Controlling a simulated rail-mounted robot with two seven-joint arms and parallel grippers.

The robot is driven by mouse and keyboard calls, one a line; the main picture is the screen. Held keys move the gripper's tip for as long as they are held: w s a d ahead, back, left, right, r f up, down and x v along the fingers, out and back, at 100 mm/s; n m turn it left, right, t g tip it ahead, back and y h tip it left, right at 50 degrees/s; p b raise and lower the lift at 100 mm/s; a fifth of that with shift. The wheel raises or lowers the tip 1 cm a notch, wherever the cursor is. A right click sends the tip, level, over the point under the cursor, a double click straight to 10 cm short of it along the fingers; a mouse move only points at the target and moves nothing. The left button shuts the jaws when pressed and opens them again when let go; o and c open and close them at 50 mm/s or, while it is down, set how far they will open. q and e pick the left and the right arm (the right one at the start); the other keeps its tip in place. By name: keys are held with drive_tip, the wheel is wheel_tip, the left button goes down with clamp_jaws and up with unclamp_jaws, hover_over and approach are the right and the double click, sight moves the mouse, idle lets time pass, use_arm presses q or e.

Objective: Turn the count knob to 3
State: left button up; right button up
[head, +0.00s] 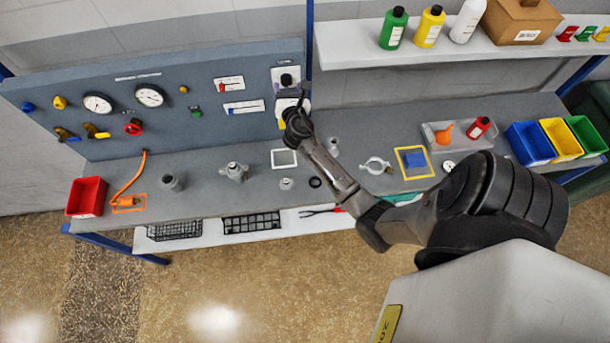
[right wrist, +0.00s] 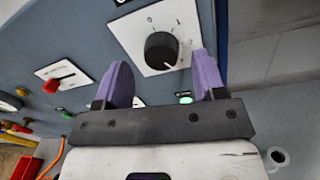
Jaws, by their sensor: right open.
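The count knob (right wrist: 162,50) is a round black knob on a white plate (right wrist: 130,32) with printed digits; 0 and 1 can be read, a further mark is too small. A pale line shows near its lower right edge. In the head view the knob (head: 287,79) is at the right end of the blue-grey panel. My right gripper (right wrist: 161,62) is open, its purple fingers appearing on either side of the knob; contact cannot be told. In the head view my right gripper (head: 302,95) is just below and right of the knob. My left gripper is out of view.
A red-handled switch plate (right wrist: 63,78) lies left of the knob, and a green light (right wrist: 184,98) below it. The blue-grey panel (head: 190,130) also carries gauges (head: 149,96) and valves. The bench (head: 210,190) below holds fittings, and a shelf (head: 370,55) with bottles is to the right.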

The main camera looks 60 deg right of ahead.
drive_tip(key=b+v, duration=0.2)
drive_tip(key=v, duration=1)
drive_tip(key=s+a+f+m+g+y+b, duration=0.3)
drive_tip(key=s+a+f+m+y+b, duration=0.2)
drive_tip(key=s+a+f+m+y, duration=0.4)
drive_tip(key=s+a+f+m, duration=0.1)
drive_tip(key=a+f+m, duration=0.3)
drive_tip(key=m, duration=0.3)
drive_tip(key=shift+s+a+f+g, duration=0.15)
drive_tip(key=shift+a+f+g, duration=0.25)
drive_tip(key=shift+a, duration=0.2)
